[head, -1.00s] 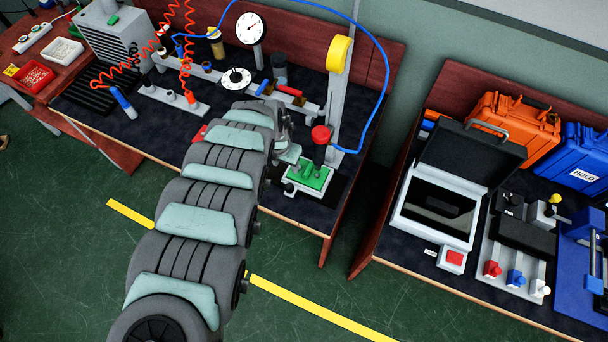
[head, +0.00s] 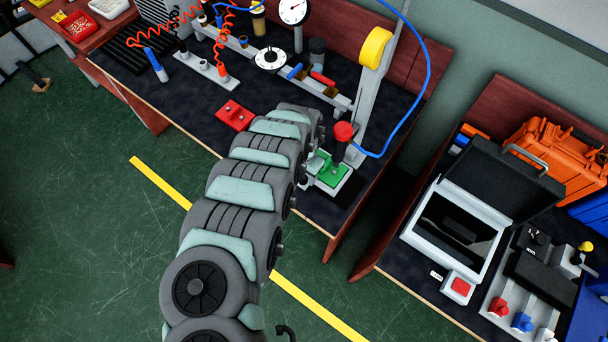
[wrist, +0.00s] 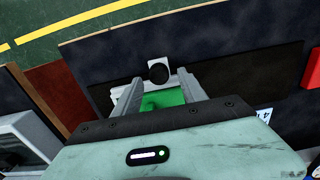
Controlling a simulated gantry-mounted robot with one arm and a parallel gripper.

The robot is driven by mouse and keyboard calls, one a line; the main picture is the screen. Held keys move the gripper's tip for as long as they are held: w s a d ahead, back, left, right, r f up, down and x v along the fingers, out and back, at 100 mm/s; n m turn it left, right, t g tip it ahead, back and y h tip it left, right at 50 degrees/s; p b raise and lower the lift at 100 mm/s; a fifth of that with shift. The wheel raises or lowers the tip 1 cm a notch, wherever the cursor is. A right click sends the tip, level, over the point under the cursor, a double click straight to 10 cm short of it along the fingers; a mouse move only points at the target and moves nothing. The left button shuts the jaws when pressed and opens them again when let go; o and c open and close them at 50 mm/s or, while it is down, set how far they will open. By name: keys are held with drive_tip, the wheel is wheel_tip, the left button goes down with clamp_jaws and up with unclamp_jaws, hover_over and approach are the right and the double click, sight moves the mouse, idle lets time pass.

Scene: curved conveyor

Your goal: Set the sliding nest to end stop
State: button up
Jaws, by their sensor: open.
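The green nest (head: 333,172) sits on the pale base of the arbor press on the dark bench mat. The press has a red knob (head: 344,132) above the nest. In the wrist view the green nest (wrist: 165,99) shows between my fingers, with a round black knob (wrist: 158,73) on a white plate just beyond it. My gripper (wrist: 160,78) is open, one finger on each side of the nest and knob. Whether a finger touches them I cannot tell. In the head view my arm hides most of the gripper, which is at the left side of the nest.
A red block (head: 234,115) lies on the mat left of my arm. A dial gauge (head: 293,11) and a rail with red and blue handles stand behind. The press column (head: 371,85) rises close behind the nest. A gap separates this bench from the right one with the open case (head: 455,220).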

drive_tip(key=shift+f, duration=0.4)
clamp_jaws()
idle(0.4)
idle(0.5)
